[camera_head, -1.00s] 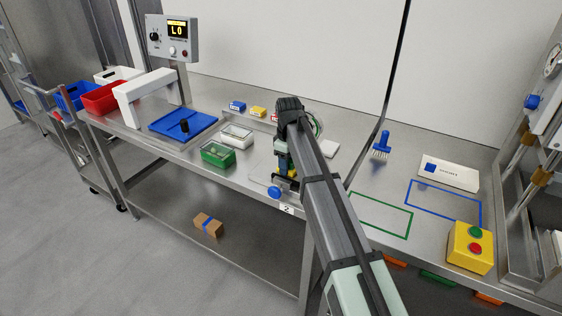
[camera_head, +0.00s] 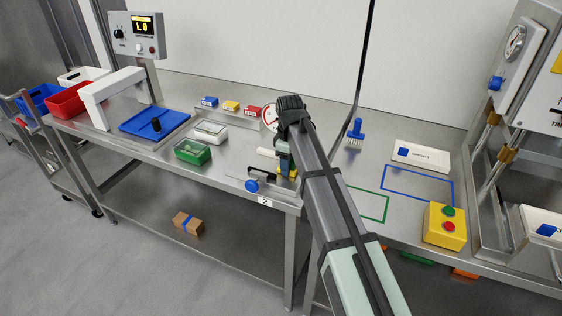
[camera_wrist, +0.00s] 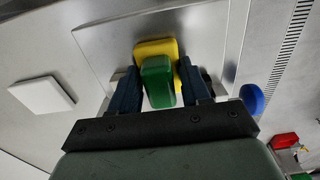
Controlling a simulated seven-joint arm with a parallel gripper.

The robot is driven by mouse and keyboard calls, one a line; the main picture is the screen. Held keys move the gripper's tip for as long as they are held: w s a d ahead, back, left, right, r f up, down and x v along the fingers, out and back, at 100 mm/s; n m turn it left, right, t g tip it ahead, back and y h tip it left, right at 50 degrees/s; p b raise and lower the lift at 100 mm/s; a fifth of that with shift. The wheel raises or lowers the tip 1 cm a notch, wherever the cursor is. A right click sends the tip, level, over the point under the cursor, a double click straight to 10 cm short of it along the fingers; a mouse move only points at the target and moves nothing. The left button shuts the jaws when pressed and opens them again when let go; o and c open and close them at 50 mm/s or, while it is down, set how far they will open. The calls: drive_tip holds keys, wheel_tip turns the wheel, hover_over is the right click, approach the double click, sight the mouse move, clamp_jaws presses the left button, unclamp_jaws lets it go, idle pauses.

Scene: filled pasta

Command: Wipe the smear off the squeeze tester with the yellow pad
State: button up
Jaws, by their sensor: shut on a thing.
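My gripper (camera_head: 286,163) is shut on the green grip (camera_wrist: 158,82) of the yellow pad (camera_wrist: 155,48); the wrist view shows a finger on each side of the grip. The yellow pad also shows in the head view (camera_head: 288,172), low under my wrist. It is over a grey metal plate (camera_wrist: 103,42), which looks like part of the squeeze tester; whether it touches cannot be told. The tester's blue knob (camera_head: 251,186) is left of the pad, near the bench's front edge, and also in the wrist view (camera_wrist: 252,99). I cannot make out a smear; the pad and gripper cover part of the plate.
A green box (camera_head: 193,152) and a blue tray (camera_head: 155,122) stand to the left. A white block (camera_wrist: 42,94) lies beside the plate. A blue brush (camera_head: 355,133) and a yellow button box (camera_head: 445,226) are right of my arm. The bench inside the green outline is clear.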

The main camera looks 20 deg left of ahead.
drive_tip(key=shift+d, duration=0.4)
drive_tip(key=shift+a+r, duration=0.1)
drive_tip(key=shift+r, duration=4)
